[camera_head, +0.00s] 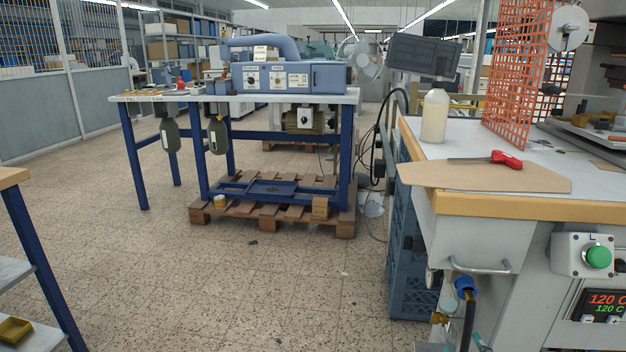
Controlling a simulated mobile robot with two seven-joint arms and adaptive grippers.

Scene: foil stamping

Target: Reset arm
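Neither of my grippers nor my arms show in the head view. The task names no object. The view looks across a workshop floor with a foil stamping bench (450,203) close on the right and a blue-grey machine (285,77) on a blue-legged table further back.
A wooden pallet (275,208) lies under the far table. The tiled floor (200,280) between is mostly clear.

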